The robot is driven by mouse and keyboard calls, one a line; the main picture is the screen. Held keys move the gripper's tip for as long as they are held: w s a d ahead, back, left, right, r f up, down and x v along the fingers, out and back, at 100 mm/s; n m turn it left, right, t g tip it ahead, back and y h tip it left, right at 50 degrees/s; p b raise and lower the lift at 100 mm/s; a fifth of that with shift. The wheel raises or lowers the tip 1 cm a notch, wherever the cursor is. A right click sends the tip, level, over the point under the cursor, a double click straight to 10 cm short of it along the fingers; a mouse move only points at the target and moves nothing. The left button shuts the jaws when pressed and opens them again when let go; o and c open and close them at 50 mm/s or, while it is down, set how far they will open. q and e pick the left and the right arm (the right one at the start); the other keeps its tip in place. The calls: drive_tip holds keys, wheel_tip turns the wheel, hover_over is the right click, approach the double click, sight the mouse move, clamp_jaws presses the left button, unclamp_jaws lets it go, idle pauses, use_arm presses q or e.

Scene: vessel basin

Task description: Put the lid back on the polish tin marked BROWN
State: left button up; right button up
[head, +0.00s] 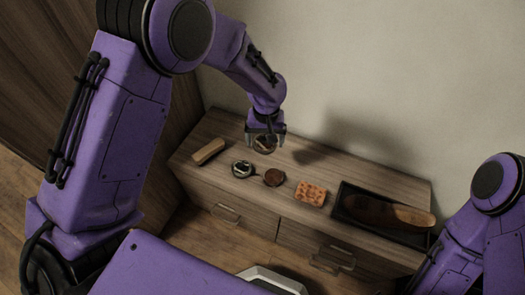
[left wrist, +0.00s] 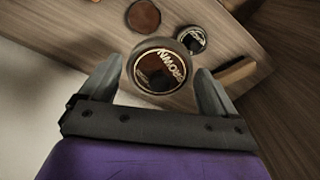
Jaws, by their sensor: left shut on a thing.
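My left gripper (head: 264,143) is above the back of the cabinet top. It is shut on a round dark lid, which shows in the left wrist view (left wrist: 161,70) between the two fingers. The lid's face carries the word BROWN in a light ring. Below it, an open tin with brown contents (head: 274,177) stands on the cabinet top; it also shows in the left wrist view (left wrist: 143,16). A second round tin, dark with a pale label (head: 242,169), stands just left of the brown one; its wording is too small to read. My right gripper is out of view.
A wooden-backed brush (head: 208,151) lies at the left end of the wooden cabinet top (head: 225,125). An orange-brown dotted block (head: 311,193) lies right of the tins. A black tray (head: 345,196) holding a long brown item (head: 390,212) is at the right. A wall rises behind.

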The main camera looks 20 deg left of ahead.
use_arm(q)
drive_tip(key=d+f+n+p, duration=0.1)
drive_tip(key=d+f+n, duration=0.15)
drive_tip(key=f, duration=0.25)
drive_tip(key=d+f+n+p, duration=0.1)
drive_tip(key=f+n, duration=0.2)
drive_tip(key=f, duration=0.3)
drive_tip(key=b, duration=0.5)
hover_over(274, 177)
wheel_tip(274, 177, down, 4)
drive_tip(key=shift+w+a+f, duration=0.1)
drive_tip(key=shift+f, duration=0.95)
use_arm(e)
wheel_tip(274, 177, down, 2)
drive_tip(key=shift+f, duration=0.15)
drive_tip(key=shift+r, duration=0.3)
use_arm(q)
drive_tip(key=shift+f, duration=0.1)
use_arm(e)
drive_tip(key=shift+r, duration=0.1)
use_arm(q)
drive_tip(key=o, duration=0.7)
